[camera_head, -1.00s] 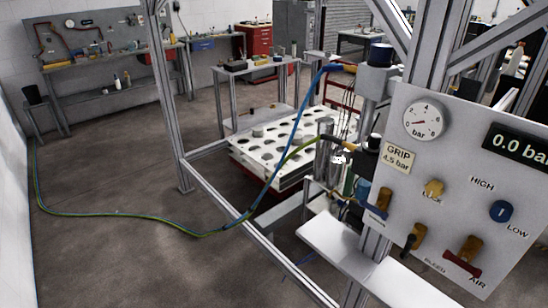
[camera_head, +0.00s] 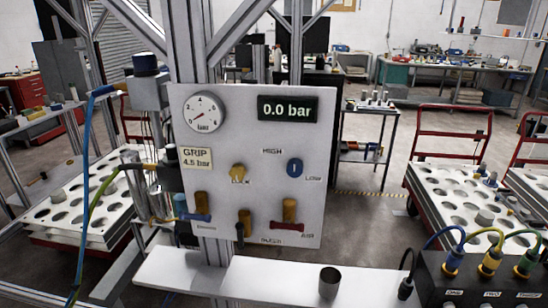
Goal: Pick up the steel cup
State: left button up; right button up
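A small steel cup (camera_head: 329,283), dark grey and cylindrical, stands upright on the white shelf (camera_head: 270,281) below the control panel. Its open top faces up, and nothing is seen touching it from the side. Neither of my grippers shows in the head view.
The control panel (camera_head: 250,225) with a gauge, a 0.0 bar display and valves rises behind the shelf. A black box with coloured cables (camera_head: 480,285) sits right of the cup. Perforated white trays (camera_head: 75,205) stand left and right. Blue and yellow hoses (camera_head: 85,195) hang at left.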

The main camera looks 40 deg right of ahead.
aim_at(330, 279)
jog(key=k+l+z, duration=0.1)
jog(key=z, duration=1.55)
